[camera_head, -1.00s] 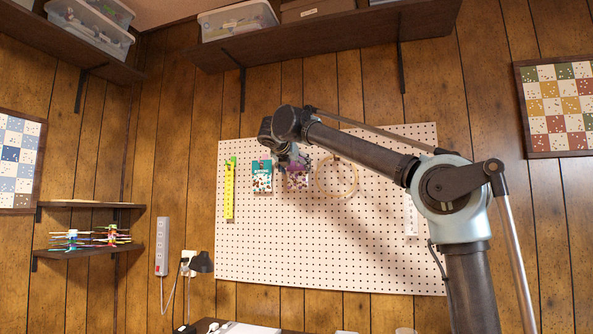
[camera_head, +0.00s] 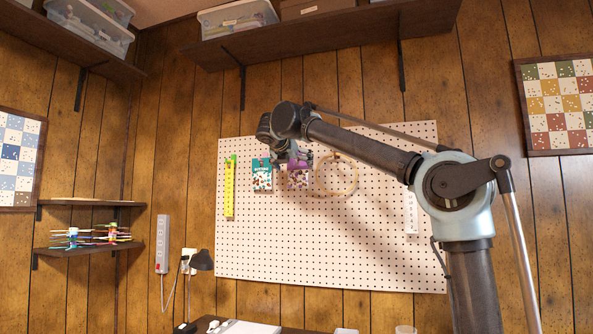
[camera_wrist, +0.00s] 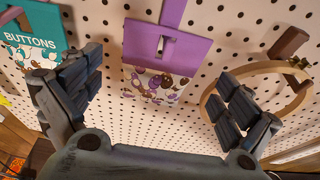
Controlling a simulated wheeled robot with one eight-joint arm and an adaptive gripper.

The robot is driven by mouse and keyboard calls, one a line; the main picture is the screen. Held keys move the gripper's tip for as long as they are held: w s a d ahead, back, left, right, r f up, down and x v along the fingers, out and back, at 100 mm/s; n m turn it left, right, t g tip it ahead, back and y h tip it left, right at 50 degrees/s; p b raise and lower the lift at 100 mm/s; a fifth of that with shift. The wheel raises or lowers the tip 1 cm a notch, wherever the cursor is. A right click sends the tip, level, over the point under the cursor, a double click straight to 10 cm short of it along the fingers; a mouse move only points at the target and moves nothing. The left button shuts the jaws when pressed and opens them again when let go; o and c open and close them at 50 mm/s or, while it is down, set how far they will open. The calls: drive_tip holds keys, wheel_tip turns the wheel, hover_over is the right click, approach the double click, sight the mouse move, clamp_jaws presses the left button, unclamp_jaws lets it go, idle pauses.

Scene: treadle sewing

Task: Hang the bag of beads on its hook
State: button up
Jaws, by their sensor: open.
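The bag of beads (camera_wrist: 158,78) has a purple header with a slot and a clear lower part with purple, brown and white beads. It is at the pegboard, upright, with a purple strip rising above its header. I cannot tell whether a hook passes through the slot. It also shows in the head view (camera_head: 299,180), partly behind my gripper. My gripper (camera_wrist: 157,80) is open, with one finger on each side of the bag and apart from it. In the head view my gripper (camera_head: 291,155) is just above the bag.
A teal buttons packet (camera_wrist: 36,38) hangs left of the bag, close to my left finger. A wooden hoop (camera_wrist: 301,92) hangs right, behind my right finger. A yellow tape measure (camera_head: 229,190) is at the far left of the pegboard (camera_head: 330,240), whose lower part is clear.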

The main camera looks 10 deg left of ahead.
drive_tip(key=v, duration=1)
drive_tip(key=shift+s, duration=0.3)
drive_tip(key=shift+r, duration=0.1)
drive_tip(key=w+d+f+m+g+h, duration=0.2)
drive_tip(key=w+d+f+m, duration=0.25)
drive_tip(key=d+f, duration=0.55)
drive_tip(key=s+d+f+m+g+h, duration=0.1)
drive_tip(key=s+d+f+m+g, duration=0.2)
drive_tip(key=d+f+m, duration=0.6)
drive_tip(key=s+d+f+m+g, duration=0.3)
drive_tip(key=d+f+m, duration=0.1)
drive_tip(key=d+f, duration=1.1)
drive_tip(key=s+d+f+m+g, duration=0.1)
drive_tip(key=s+d+f+m, duration=0.25)
drive_tip(key=f, duration=0.25)
drive_tip(key=s+d+f+m+g+y, duration=0.1)
drive_tip(key=s+d+f+m, duration=0.1)
drive_tip(key=s+d+f, duration=0.3)
drive_tip(key=s+d+f+m+g, duration=0.1)
drive_tip(key=s+d+f+m, duration=0.15)
drive_tip(key=f, duration=0.45)
drive_tip(key=s+f+m+y, duration=0.1)
drive_tip(key=s+f+m, duration=0.3)
drive_tip(key=f, duration=0.5)
drive_tip(key=s+d+f+m+g+y, duration=0.1)
drive_tip(key=s+f+m, duration=0.4)
drive_tip(key=f, duration=0.5)
drive_tip(key=s+y, duration=0.1)
drive_tip(key=s, duration=0.1)
drive_tip(key=shift+s, duration=0.35)
